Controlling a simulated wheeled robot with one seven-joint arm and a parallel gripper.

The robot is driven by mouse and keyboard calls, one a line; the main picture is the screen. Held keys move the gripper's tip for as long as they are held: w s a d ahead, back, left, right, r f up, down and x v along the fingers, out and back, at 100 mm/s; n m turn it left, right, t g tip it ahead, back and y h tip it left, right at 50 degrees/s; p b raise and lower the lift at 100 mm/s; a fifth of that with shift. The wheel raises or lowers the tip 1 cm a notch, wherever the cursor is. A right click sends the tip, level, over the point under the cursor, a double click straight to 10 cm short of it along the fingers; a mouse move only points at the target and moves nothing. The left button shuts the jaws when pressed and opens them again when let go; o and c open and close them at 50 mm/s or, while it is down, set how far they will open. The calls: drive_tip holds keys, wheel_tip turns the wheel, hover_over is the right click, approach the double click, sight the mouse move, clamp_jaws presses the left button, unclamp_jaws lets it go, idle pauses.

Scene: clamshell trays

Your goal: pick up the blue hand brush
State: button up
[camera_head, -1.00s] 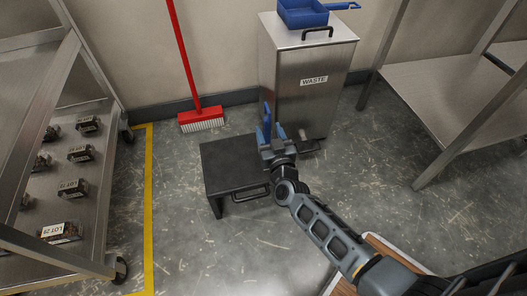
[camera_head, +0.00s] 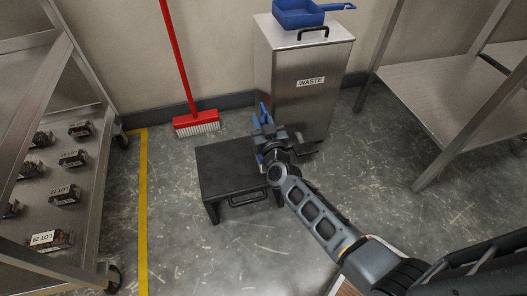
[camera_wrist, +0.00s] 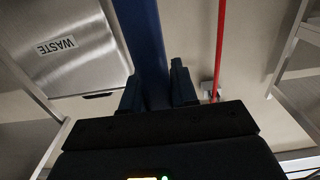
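The blue hand brush (camera_wrist: 145,40) shows in the wrist view as a long dark blue bar between my two fingers. My gripper (camera_wrist: 157,92) is shut on it. In the head view a blue piece of the brush (camera_head: 266,115) sticks up from my gripper (camera_head: 266,135). The gripper is over the right edge of a black step stool (camera_head: 235,160), in front of the waste bin. My gripper hides part of the brush, and its bristles cannot be made out.
The steel waste bin (camera_head: 308,100) carries a blue dustpan-like tray (camera_head: 297,17) on its lid. A red broom (camera_head: 196,122) leans on the wall. A rack with several labelled clamshell trays (camera_head: 64,195) stands left, beyond a yellow floor line (camera_head: 143,220). A steel table (camera_head: 435,95) stands right.

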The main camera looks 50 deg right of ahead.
sight(262, 109)
clamp_jaws()
drive_tip(key=shift+r, duration=0.15)
drive_tip(key=shift+r+p, duration=0.5)
drive_tip(key=shift+p, duration=0.05)
wheel_tip(262, 109, up, 3)
drive_tip(key=p, duration=0.3)
drive_tip(key=shift+r, duration=0.2)
drive_tip(key=s+d+r+b, duration=0.2)
drive_tip(key=s+d+r, duration=0.4)
drive_tip(key=d, duration=0.3)
drive_tip(key=w+a+f+n+t+y, duration=0.1)
drive_tip(key=w+a+n+t+y, duration=0.3)
drive_tip(key=a, duration=1.2)
drive_tip(key=a+f+n+g+y, duration=0.1)
drive_tip(key=a+n+y, duration=0.35)
drive_tip(key=a, duration=1.15)
wheel_tip(262, 109, up, 17)
drive_tip(key=s+m+y+p, duration=0.1)
drive_tip(key=s+p, duration=0.1)
drive_tip(key=p, duration=2.5)
drive_tip(key=shift+s+a+r+m, duration=0.2)
drive_tip(key=shift+s+a+m, duration=0.05)
drive_tip(key=shift+s+m, duration=0.15)
